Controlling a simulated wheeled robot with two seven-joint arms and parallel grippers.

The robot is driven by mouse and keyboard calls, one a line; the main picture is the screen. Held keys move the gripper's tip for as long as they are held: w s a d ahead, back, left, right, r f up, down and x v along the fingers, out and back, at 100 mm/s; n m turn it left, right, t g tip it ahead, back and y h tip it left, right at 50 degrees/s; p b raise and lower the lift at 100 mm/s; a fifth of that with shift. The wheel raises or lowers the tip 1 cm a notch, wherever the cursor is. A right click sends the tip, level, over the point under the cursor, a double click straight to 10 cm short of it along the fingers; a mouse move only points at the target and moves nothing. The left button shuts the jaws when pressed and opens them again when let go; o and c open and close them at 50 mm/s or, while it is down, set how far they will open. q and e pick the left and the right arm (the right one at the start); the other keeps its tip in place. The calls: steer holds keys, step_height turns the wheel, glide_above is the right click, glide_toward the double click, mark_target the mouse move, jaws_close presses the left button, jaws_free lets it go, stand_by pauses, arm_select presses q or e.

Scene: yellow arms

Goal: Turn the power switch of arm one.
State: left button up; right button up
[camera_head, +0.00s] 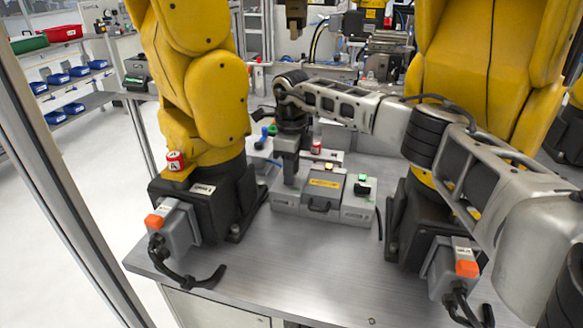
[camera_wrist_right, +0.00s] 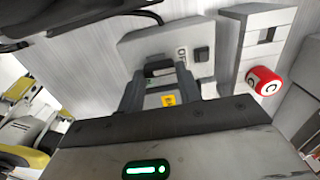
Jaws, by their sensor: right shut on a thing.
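My right gripper (camera_head: 290,172) points down at a small grey control box, in front of the right side of the left yellow arm (camera_head: 205,90). In the right wrist view its fingers (camera_wrist_right: 160,72) are closed on a small black switch (camera_wrist_right: 157,68) on the grey box (camera_wrist_right: 140,42). The fingers partly hide the switch, so I cannot tell its turned position. My left gripper is not in view.
A grey unit with a yellow panel (camera_head: 325,183) and a green-lit button (camera_head: 362,178) stands right of my gripper. The front table (camera_head: 290,265) is mostly clear.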

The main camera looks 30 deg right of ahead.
steer(key=shift+w+r, duration=0.1)
steer(key=shift+r, duration=0.05)
steer(key=o, duration=0.7)
step_height(320, 180, up, 16)
steer(key=b, duration=0.1)
stand_by(0.8)
